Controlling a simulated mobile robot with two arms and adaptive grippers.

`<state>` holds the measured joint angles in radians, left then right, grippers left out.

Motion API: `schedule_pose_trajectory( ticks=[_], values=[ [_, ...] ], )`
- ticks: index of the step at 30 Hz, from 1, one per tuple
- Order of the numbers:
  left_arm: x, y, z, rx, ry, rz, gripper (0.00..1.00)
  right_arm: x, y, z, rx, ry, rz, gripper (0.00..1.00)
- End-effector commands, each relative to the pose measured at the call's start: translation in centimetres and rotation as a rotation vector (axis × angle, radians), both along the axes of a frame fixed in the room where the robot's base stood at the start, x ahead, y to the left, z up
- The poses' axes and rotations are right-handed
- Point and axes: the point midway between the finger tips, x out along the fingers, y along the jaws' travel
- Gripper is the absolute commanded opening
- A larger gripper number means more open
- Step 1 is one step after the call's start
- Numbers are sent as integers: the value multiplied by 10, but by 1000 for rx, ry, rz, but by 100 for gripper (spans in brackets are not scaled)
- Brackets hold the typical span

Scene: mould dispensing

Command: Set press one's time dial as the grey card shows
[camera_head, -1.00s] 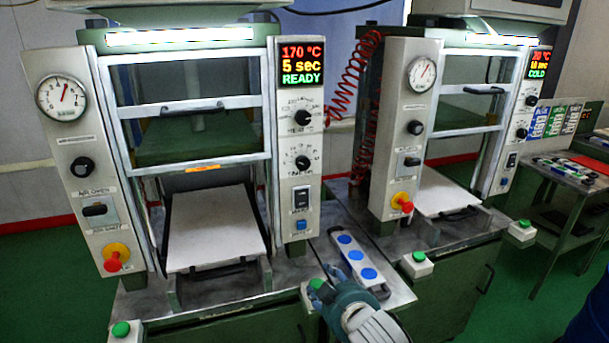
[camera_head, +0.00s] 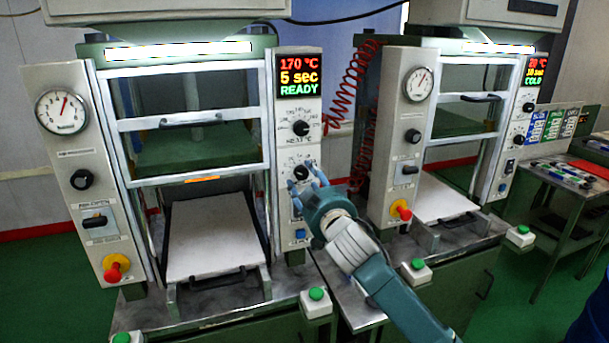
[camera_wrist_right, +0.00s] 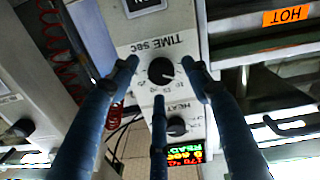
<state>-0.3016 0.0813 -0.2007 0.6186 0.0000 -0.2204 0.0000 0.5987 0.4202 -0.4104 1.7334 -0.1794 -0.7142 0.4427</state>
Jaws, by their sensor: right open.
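Press one, the near left press, has a time dial (camera_head: 301,172) low on its right panel, a black knob under the heat dial (camera_head: 301,128). Its display (camera_head: 300,75) reads 170 °C, 5 sec, READY. My right gripper (camera_head: 307,180) is open just in front of the time dial. In the right wrist view the open fingers (camera_wrist_right: 163,74) are spread around the time dial (camera_wrist_right: 161,70); contact cannot be told. The grey card (camera_head: 570,122) stands right of the blue and green cards at the far right; its writing is too small to read. My left gripper is out of view.
Below the dial are a switch and a blue button (camera_head: 300,234). A green button box (camera_head: 316,300) stands on the bench below. The second press (camera_head: 408,130) stands to the right, with a red coiled hose (camera_head: 345,95) between. An orange HOT label (camera_wrist_right: 285,17) is nearby.

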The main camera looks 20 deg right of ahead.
Motion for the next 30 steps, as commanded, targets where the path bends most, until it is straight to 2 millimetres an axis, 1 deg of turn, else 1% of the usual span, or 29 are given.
schedule_pose_trajectory(
  ticks=[1,3,6,14,15,17,21,22,30],
  values=[
    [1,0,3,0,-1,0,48,7,0,2,0,0,-1,48],
    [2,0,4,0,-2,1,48,13,0,1,-1,0,-1,48],
    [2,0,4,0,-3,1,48,18,0,1,-2,-1,0,48],
    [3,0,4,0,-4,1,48,20,0,-1,-1,0,0,48],
    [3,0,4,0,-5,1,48,20,0,-1,-1,0,0,46],
    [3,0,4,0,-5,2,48,20,0,-1,-1,0,0,34],
    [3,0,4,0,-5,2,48,19,0,-1,-1,1,0,6],
    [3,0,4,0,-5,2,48,19,0,-1,-1,1,0,4],
    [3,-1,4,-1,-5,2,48,19,1,-2,29,4,1,4]
  ],
)
